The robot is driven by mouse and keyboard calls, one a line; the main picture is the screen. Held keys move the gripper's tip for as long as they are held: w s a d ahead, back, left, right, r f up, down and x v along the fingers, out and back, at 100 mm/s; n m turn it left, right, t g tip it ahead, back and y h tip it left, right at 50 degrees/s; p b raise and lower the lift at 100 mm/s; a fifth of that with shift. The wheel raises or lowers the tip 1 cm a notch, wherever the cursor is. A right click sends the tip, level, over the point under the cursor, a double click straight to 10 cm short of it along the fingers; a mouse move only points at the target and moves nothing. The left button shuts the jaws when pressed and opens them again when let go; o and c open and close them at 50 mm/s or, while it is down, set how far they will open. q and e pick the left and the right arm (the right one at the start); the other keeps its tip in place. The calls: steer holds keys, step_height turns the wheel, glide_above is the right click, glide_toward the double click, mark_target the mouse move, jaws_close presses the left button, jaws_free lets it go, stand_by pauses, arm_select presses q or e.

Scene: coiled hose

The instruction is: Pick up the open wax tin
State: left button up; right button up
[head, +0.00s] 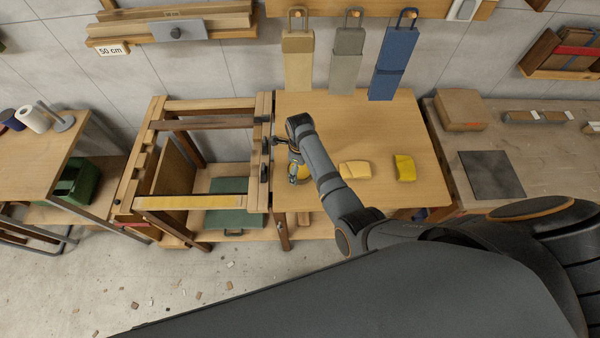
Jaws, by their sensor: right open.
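The open wax tin (303,173) shows as a small round shape with yellow wax, near the left front of the wooden table top (390,125). My right arm reaches over the table from the lower right and partly hides the tin. My right gripper (292,168) is open, right at the tin; from this view I cannot tell whether its fingers touch it. My left gripper is not in view.
A folded cream cloth (354,170) and a yellow block (404,168) lie right of the tin. A wooden frame bench (205,104) adjoins the table on the left. The table's back is clear.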

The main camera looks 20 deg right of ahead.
steer(key=shift+s, duration=0.15)
steer(key=c, duration=1.6)
steer(key=shift+r, duration=0.1)
steer(key=shift+c, duration=0.5)
steer(key=shift+r, duration=0.1)
